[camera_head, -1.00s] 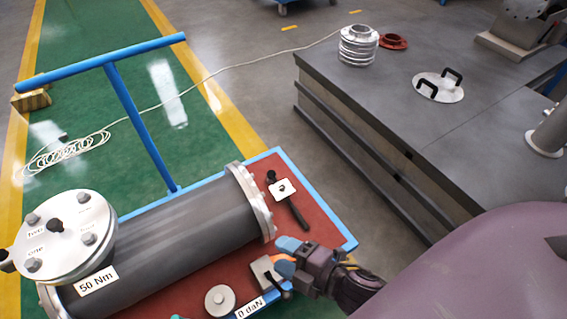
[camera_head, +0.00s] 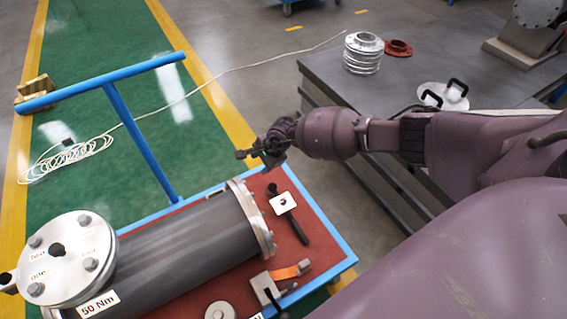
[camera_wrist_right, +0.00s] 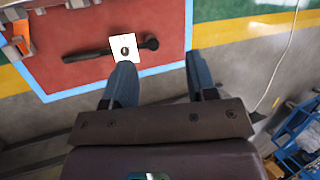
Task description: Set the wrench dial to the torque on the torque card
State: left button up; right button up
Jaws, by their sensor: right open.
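The wrench (camera_head: 300,228) is dark and lies on the red top of the cart. A white square plate with a small dark round knob, seemingly the dial (camera_head: 283,203), sits on it; its setting is too small to read. The wrench also shows in the right wrist view (camera_wrist_right: 88,54), with the white plate (camera_wrist_right: 124,37). A white card reading 50 Nm (camera_head: 98,304) is on the grey shell. My right gripper (camera_head: 256,154) is open and empty, beyond the wrench in the head view. In the right wrist view its fingers (camera_wrist_right: 162,78) are apart. My left gripper is out of view.
The grey flanged shell (camera_head: 180,246) fills the cart's left side. An orange-handled clamp-like tool (camera_head: 290,271) and a round metal disc (camera_head: 219,311) lie near the front. The cart's blue handle (camera_head: 137,134) rises behind. A grey bench (camera_head: 345,95) stands at the right.

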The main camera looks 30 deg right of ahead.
aim_at(283, 201)
jog(key=s+d+f+g+h+b, duration=0.1)
jog(key=d+f+b, duration=0.1)
jog(key=f, duration=0.6)
jog(key=s+d+f+n+g+h+b, duration=0.1)
jog(key=f+b, duration=0.3)
jog(key=f, duration=0.4)
jog(key=s+d+f+b, duration=0.1)
jog(key=d+f+b, duration=0.2)
jog(key=f, duration=0.6)
jog(key=shift+d+f+g+h, duration=0.1)
jog(key=shift+d+g+h, duration=0.1)
jog(key=shift+g+h, duration=0.2)
jog(key=shift+w+f+b, duration=0.25)
jog(key=shift+f+b, duration=0.15)
jog(key=shift+f, duration=0.25)
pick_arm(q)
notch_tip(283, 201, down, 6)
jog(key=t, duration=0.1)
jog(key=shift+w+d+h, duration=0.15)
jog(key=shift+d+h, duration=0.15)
pick_arm(e)
jog(key=shift+w, duration=0.1)
jog(key=shift+r, duration=0.1)
jog(key=shift+c, duration=0.4)
jog(key=c, duration=0.8)
jog(key=shift+c, duration=0.2)
